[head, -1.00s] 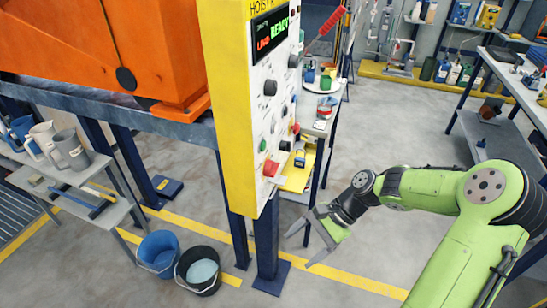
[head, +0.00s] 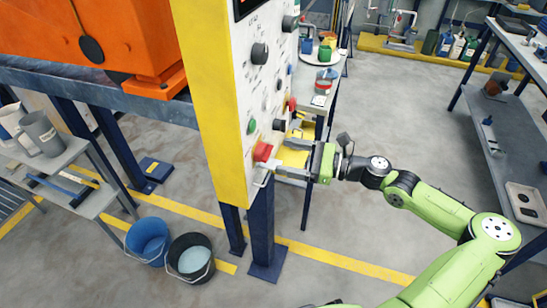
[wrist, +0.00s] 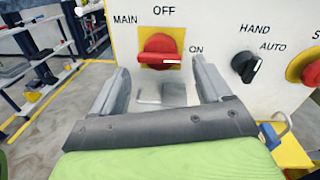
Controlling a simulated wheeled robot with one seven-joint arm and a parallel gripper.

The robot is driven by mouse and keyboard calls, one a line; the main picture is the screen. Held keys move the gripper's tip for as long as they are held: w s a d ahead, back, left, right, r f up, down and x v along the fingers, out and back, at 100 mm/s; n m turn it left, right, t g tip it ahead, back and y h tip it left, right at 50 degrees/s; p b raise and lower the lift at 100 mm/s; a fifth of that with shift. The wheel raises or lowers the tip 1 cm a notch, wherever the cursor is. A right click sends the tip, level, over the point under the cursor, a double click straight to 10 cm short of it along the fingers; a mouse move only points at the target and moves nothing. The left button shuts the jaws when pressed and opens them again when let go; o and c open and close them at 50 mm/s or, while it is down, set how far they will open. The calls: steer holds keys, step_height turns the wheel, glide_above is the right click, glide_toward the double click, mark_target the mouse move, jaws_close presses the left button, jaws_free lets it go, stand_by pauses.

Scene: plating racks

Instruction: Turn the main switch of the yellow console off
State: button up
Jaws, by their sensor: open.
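The yellow console (head: 212,110) stands in the middle of the head view, with its white control face turned right. Its main switch is a red knob (head: 263,152) low on that face. In the wrist view the main switch (wrist: 160,50) sits on a yellow plate between the labels MAIN, OFF and ON. Its white mark points right, toward ON. My gripper (head: 279,169) is open and faces the switch. In the wrist view my gripper (wrist: 160,78) has one finger on each side of the knob, and I see no contact.
A black HAND/AUTO selector (wrist: 246,66) is right of the switch, with another red knob (wrist: 312,74) beyond it. A blue bucket (head: 148,241) and a black bucket (head: 190,258) stand on the floor.

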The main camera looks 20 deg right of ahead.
mark_target(270, 153)
steer(key=x, duration=0.4)
steer(key=shift+w+a+b, duration=0.15)
steer(key=shift+a+b, duration=0.1)
steer(key=shift+b, duration=0.15)
steer(key=c, duration=0.8)
steer(key=shift+r+n+p, duration=0.1)
steer(key=shift+n+p, duration=0.2)
steer(key=shift+p, duration=0.05)
steer(key=n+p, duration=0.2)
steer(key=shift+r+n, duration=0.1)
steer(key=shift+n, duration=0.3)
steer(key=shift+a+n+t+h+b, duration=0.1)
steer(key=shift+n+t+h+b, duration=0.2)
steer(key=shift+n, duration=3.1)
steer(key=shift+n+t+h+b, duration=0.15)
steer(key=shift+n+h, duration=0.25)
steer(key=shift+n, duration=3)
